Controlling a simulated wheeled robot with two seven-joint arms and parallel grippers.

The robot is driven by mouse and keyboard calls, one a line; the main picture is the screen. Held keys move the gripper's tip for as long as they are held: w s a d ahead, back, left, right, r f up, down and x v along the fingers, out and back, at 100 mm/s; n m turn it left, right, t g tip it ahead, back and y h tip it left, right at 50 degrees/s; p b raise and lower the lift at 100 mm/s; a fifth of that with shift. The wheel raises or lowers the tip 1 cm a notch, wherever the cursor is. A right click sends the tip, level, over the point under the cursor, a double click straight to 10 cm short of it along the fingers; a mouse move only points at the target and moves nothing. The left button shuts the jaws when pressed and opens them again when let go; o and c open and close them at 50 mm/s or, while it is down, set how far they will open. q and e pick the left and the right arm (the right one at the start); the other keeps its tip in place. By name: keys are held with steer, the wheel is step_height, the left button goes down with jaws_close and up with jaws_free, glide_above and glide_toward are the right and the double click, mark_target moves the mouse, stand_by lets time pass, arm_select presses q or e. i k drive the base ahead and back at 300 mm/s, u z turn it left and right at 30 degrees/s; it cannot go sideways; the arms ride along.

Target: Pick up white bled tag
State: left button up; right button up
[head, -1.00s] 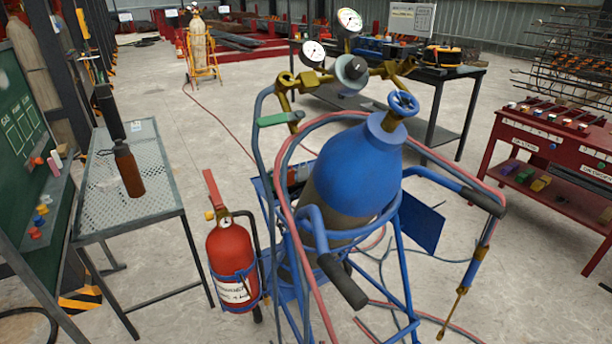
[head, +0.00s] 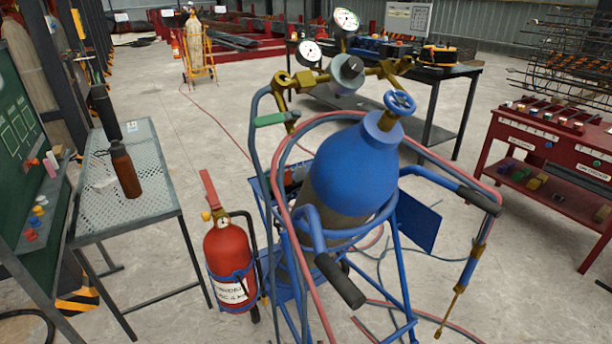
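I cannot pick out a tag that reads as the white bled tag; lettering in the head view is too small. White labels (head: 524,128) show on the front of the red bench (head: 545,152) at the right, with several small coloured pieces on its top and shelf. Small coloured pieces, some whitish, sit on the ledge of the green board (head: 18,150) at the left. A blue-topped gas cylinder (head: 355,165) stands tilted in a blue cart in the centre, with gauges and a valve above it. Neither of my grippers is in view.
A mesh-topped table (head: 155,200) with a brown bottle (head: 126,170) stands at the left. A red fire extinguisher (head: 230,262) hangs beside the cart. Red and grey hoses loop around the cart and floor. A dark workbench (head: 455,72) stands behind. Open floor lies at the back left.

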mark_target(300, 172)
steer(key=z, duration=2.75)
steer(key=i, duration=2)
steer(key=u, duration=1.55)
steer(key=i, duration=2.2)
steer(key=u, duration=2.05)
steer(key=i, duration=1.4)
